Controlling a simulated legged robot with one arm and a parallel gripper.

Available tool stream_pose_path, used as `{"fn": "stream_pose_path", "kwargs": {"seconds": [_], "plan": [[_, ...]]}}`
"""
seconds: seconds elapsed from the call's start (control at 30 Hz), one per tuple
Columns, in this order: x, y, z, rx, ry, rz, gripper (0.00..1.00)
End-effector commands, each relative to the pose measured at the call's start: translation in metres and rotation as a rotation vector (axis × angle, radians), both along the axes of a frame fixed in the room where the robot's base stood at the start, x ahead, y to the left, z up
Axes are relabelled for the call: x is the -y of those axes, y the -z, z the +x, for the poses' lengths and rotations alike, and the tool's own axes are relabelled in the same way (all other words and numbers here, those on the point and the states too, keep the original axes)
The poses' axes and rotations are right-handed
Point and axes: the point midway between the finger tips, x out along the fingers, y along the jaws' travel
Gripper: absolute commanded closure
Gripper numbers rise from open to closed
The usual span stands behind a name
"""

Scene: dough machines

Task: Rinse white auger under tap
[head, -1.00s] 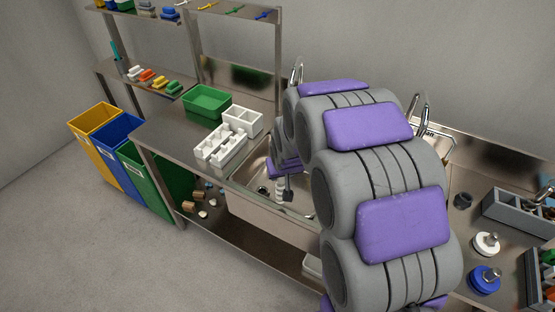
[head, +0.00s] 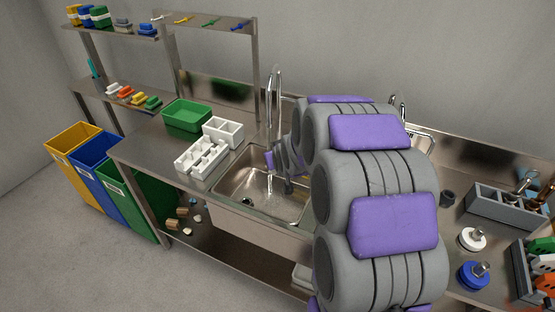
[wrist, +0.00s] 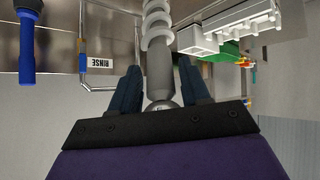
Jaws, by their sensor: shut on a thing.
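My gripper (wrist: 160,68) is shut on the grey shaft of the white auger (wrist: 157,28), whose spiral flights point away from the fingers in the wrist view. In the head view my gripper (head: 286,172) is over the sink (head: 240,183), partly hidden by my arm. The auger cannot be clearly made out there. A tall tap (head: 270,95) rises behind the sink, close to my gripper. A bent metal pipe (wrist: 84,62) with a RINSE label (wrist: 98,63) shows left of the auger in the wrist view. I cannot tell whether water touches the auger.
A white compartment tray (head: 201,157), a white divided box (head: 223,131) and a green tub (head: 187,115) stand left of the sink. Yellow, blue and green bins line the left end. White (head: 472,239) and blue (head: 473,275) parts sit on the right counter.

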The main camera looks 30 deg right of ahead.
Motion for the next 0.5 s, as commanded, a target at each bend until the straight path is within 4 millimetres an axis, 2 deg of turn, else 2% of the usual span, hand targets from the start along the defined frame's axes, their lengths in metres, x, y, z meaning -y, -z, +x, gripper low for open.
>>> {"fn": "stream_pose_path", "kwargs": {"seconds": [0.5], "plan": [[0.011, 0.009, 0.044, 0.001, -0.001, -0.001, 1.00]]}}
